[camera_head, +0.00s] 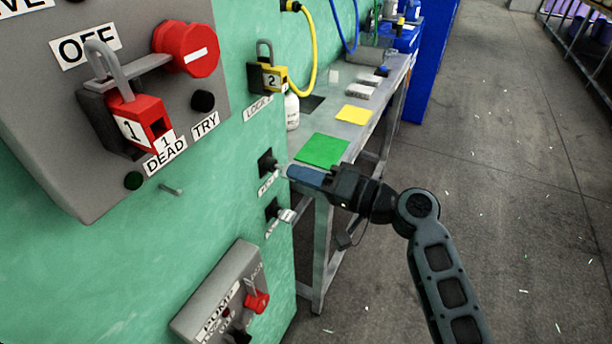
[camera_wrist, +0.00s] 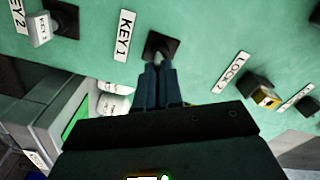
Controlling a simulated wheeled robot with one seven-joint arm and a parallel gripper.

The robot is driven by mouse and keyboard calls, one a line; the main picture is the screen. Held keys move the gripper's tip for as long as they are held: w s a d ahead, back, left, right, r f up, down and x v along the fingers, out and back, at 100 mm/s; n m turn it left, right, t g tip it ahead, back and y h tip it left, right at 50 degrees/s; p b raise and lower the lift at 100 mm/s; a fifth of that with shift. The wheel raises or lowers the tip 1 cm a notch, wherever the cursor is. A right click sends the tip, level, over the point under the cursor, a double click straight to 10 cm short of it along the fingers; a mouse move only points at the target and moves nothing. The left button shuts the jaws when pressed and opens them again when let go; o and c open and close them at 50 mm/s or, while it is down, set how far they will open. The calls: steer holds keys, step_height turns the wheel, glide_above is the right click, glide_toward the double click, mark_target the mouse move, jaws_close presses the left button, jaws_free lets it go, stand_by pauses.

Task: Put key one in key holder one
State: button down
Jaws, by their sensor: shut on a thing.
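Key holder one, a dark square on the green wall, shows in the head view (camera_head: 266,160) and above the KEY1 label's right side in the wrist view (camera_wrist: 174,44). My gripper (camera_head: 291,172) is right in front of it, pointing at the wall. In the wrist view my gripper (camera_wrist: 158,68) is shut on key one (camera_wrist: 158,57), a small grey piece showing at the fingertips. The fingers hide most of the key. Its end overlaps the holder in the picture; I cannot tell how deep it sits.
Key holder two (camera_head: 271,207) with a grey key in it is just below. A grey pump box (camera_head: 215,290) is lower on the wall. A red lock 1 (camera_head: 140,122) hangs at upper left, a yellow lock 2 (camera_head: 270,78) above. A metal table (camera_head: 372,98) stands behind my gripper.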

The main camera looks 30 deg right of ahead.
steer(key=shift+x, duration=0.8)
steer(key=c, duration=1.2)
jaws_free()
steer(key=shift+s, duration=0.1)
steer(key=b+v, duration=0.1)
steer(key=v, duration=0.6)
steer(key=shift+s+d+b, duration=0.2)
steer(key=shift+s+b, duration=0.05)
steer(key=shift+b, duration=0.15)
